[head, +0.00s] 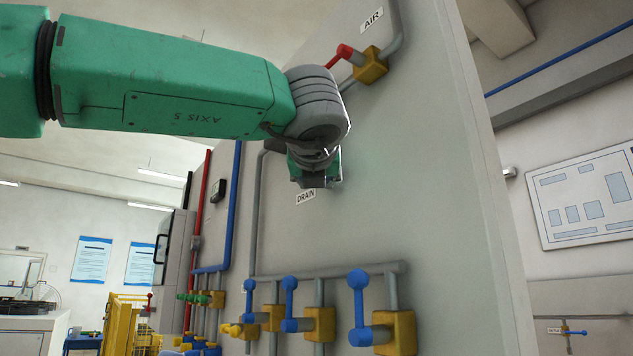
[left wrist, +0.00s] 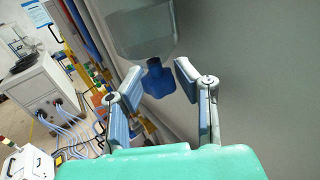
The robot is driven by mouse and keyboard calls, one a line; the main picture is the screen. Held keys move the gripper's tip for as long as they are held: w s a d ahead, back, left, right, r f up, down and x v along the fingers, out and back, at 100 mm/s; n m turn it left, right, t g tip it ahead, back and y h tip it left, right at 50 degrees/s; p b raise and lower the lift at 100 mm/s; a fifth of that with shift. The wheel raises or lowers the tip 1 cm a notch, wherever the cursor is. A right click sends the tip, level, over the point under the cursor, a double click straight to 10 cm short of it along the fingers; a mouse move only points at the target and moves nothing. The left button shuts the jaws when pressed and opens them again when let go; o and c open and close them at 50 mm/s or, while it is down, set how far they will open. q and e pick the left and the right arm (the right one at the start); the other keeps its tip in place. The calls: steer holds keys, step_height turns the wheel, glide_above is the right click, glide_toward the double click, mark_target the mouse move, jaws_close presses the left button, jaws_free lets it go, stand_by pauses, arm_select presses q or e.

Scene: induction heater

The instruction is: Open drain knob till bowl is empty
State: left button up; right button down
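In the left wrist view a clear bowl (left wrist: 140,34) with a grey tint hangs at the top, and a blue knob (left wrist: 158,80) sits at its lower end. My left gripper (left wrist: 159,71) is open, with one finger on each side of the knob. The fingers appear apart from the knob; its depth relative to the fingertips is hard to judge. In the head view my left arm reaches in from the left, and the end of my left gripper (head: 317,181) is mostly hidden behind the wrist, near a DRAIN label (head: 306,196). The bowl and knob do not show there. My right gripper is not in view.
A grey panel (head: 430,180) stands behind the gripper. An AIR valve with a red handle (head: 342,52) is above the wrist. Several yellow valves with blue handles (head: 359,280) line the pipe below. A white cabinet with cables (left wrist: 45,95) stands at left in the wrist view.

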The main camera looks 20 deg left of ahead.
arm_select(q)
steer(key=shift+o, duration=1.3)
steer(key=shift+s, duration=0.15)
steer(key=shift+a+r, duration=0.1)
steer(key=shift+s+d, duration=0.25)
steer(key=v, duration=0.7)
steer(key=shift+s, duration=0.25)
steer(key=shift+a, duration=0.1)
